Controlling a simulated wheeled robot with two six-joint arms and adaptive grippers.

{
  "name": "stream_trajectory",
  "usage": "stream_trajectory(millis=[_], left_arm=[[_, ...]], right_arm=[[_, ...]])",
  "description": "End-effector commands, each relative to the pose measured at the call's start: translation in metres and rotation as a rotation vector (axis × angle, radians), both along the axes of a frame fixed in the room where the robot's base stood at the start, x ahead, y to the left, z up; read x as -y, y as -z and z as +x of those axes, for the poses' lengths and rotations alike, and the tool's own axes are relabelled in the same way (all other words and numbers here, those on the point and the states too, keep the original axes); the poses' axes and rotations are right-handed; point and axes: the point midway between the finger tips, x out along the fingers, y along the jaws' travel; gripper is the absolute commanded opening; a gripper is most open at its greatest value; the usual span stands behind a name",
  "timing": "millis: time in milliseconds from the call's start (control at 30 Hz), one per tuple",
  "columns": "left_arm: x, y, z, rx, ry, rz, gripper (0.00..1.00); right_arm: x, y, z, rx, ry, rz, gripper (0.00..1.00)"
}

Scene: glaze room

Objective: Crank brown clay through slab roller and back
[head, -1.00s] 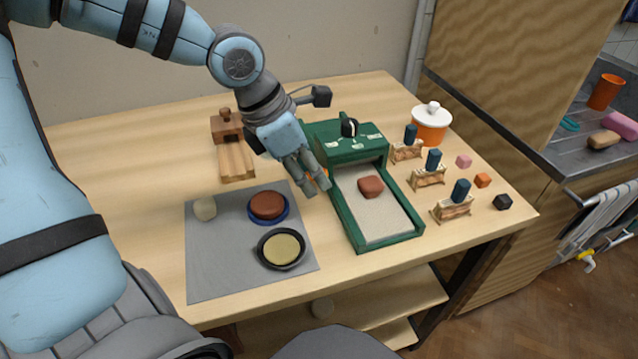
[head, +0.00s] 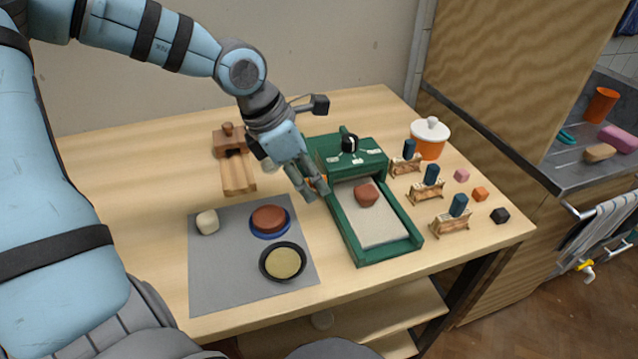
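The green slab roller (head: 334,152) stands at the middle of the table, with a black-and-white knob (head: 349,143) on top. A brown clay lump (head: 366,195) lies on its pale bed (head: 382,226), just in front of the roller housing. My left gripper (head: 313,188) is at the roller's left side, its fingers close together around a small orange part that looks like the crank handle (head: 310,180). The fingers hide most of the crank. My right gripper is not in view.
A grey mat (head: 215,275) holds a pale lump (head: 207,222), a brown disc (head: 269,218) on blue and a black bowl (head: 281,278). A wooden press (head: 237,172) stands behind. Right are small wooden stands (head: 425,190), coloured cubes and an orange pot (head: 428,147).

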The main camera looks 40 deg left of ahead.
Motion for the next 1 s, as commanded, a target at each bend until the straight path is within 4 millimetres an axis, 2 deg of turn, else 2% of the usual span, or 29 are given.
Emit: stream_trajectory(millis=[100,533,1000], left_arm=[[-0.005,-0.006,0.003,0.000,-0.002,0.000,0.27],[-0.008,-0.006,0.006,0.001,0.000,0.001,0.27],[-0.028,-0.017,0.020,0.001,0.000,0.001,0.27]], right_arm=[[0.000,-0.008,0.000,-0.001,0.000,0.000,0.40],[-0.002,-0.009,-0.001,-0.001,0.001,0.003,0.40],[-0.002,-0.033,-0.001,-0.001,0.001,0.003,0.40]])
